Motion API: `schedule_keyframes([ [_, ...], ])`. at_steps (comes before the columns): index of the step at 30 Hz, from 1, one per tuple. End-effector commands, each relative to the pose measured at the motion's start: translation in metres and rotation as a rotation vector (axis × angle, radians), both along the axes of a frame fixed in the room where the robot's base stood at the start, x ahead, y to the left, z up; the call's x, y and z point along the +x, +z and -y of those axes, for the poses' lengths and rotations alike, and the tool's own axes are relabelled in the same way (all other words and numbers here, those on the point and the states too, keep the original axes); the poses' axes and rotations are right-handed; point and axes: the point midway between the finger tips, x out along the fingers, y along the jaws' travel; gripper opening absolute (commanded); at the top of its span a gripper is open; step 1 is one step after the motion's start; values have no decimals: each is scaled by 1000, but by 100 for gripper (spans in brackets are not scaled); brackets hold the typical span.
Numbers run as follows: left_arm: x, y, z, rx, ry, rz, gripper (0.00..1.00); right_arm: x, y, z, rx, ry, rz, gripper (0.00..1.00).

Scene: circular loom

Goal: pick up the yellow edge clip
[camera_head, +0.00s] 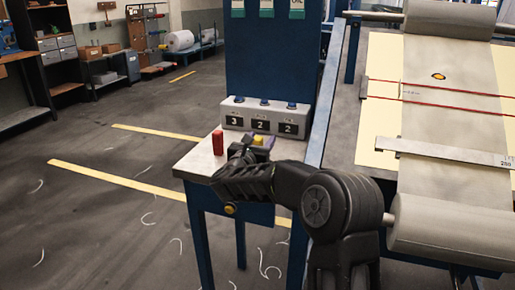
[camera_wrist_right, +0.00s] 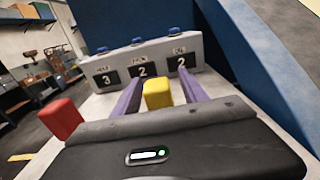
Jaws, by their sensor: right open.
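The yellow edge clip (camera_wrist_right: 157,94) is a small yellow block standing on the small grey table in front of the counter box. In the wrist view it sits between the two purple fingers of my right gripper (camera_wrist_right: 161,80), with a gap visible to the right finger. The fingers are open. In the head view my right gripper (camera_head: 250,147) is over the table and partly hides the yellow clip (camera_head: 258,140). I cannot tell whether a finger touches it. My left gripper is not in view.
A red block (camera_head: 218,142) stands on the table left of my gripper; it also shows in the wrist view (camera_wrist_right: 61,119). The grey counter box (camera_head: 265,116) stands just behind. The blue loom frame (camera_head: 330,95) and fabric rollers (camera_head: 450,228) are to the right.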

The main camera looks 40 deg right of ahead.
Motion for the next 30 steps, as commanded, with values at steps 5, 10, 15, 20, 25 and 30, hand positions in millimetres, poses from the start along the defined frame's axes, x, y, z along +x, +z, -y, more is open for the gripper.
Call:
schedule_keyframes([
  [5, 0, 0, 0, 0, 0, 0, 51, 0, 0, 0, 0, 0, 0, 51],
  [10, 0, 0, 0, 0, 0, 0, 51, 0, 0, 0, 0, 0, 0, 51],
  [15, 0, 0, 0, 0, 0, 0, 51, 0, 0, 0, 0, 0, 0, 37],
  [20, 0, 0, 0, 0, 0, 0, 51, 0, 0, 0, 0, 0, 0, 24],
  [25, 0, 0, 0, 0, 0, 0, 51, 0, 0, 0, 0, 0, 0, 10],
  [30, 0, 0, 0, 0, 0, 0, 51, 0, 0, 0, 0, 0, 0, 0],
])
